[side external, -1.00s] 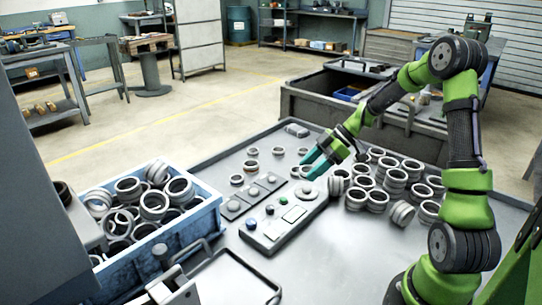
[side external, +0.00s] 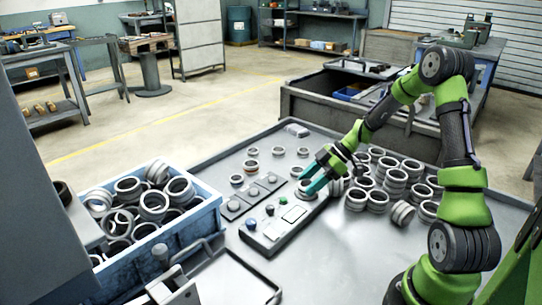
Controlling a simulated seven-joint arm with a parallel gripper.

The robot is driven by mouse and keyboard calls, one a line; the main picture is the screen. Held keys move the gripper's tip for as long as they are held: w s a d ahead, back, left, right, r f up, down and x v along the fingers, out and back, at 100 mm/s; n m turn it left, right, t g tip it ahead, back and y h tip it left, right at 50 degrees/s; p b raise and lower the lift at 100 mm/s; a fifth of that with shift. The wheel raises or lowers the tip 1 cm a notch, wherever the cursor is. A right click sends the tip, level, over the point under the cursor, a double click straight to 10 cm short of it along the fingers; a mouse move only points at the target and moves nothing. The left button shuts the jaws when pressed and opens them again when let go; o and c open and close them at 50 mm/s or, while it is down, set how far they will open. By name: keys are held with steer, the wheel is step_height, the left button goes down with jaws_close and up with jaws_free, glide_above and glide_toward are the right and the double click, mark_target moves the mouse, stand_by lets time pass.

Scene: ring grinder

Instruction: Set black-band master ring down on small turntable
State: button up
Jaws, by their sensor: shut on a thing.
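The control unit (side external: 264,237) has coloured buttons. A plate with several round posts (side external: 235,207) lies beside it. Single rings (side external: 252,165) lie behind. Stacked rings (side external: 378,200) stand close on the right. A blue crate (side external: 190,238) of rings is at left.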

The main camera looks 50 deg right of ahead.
steer(key=o, duration=1.2)
steer(key=v, duration=1.7)
steer(key=shift+f, duration=0.1)
